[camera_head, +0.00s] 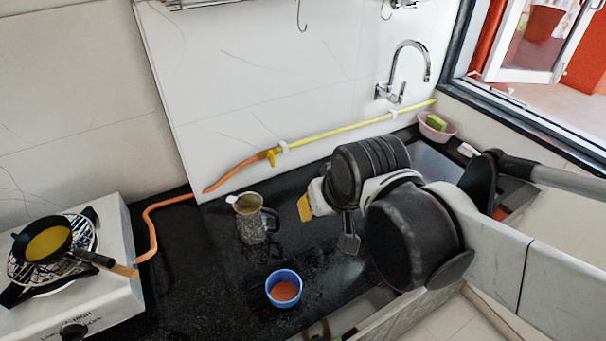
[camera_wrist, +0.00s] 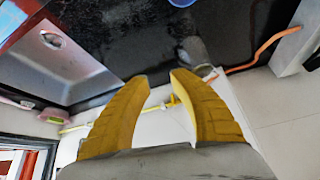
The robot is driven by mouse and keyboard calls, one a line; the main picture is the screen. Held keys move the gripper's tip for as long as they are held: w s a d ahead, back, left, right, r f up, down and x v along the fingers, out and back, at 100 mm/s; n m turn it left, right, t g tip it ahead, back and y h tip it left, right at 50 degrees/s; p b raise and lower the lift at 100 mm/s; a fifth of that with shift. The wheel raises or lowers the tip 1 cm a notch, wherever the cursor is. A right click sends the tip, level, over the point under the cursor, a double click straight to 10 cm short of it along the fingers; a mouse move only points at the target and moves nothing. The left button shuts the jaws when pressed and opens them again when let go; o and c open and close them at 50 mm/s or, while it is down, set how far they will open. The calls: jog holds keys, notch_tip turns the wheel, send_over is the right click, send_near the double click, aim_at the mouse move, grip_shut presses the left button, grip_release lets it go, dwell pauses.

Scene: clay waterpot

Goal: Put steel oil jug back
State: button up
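The steel oil jug (camera_head: 256,225) stands upright on the black countertop, with a dark handle on its right side and a pale piece at its top left. My gripper (camera_head: 306,207) is in the air to the right of the jug, apart from it, with yellow fingers. In the wrist view the two fingers (camera_wrist: 163,78) are spread with a gap between them and nothing held. A grey shape (camera_wrist: 190,50) beyond the right fingertip looks like the jug, but it is hard to make out.
A blue cup (camera_head: 284,275) with orange-brown contents stands in front of the jug. A stove (camera_head: 95,318) with a pan of yellow liquid (camera_head: 46,242) is at the left. An orange hose (camera_head: 152,235) runs along the wall. A sink (camera_wrist: 65,55) and pink basin (camera_head: 437,128) are beyond my arm.

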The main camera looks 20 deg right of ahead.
jog(key=shift+t, duration=0.4)
jog(key=s, duration=0.1)
jog(key=s+d, duration=0.1)
jog(key=s, duration=0.2)
jog(key=shift+s+d+r, duration=0.2)
jog(key=shift+r, duration=0.15)
dwell(0.6)
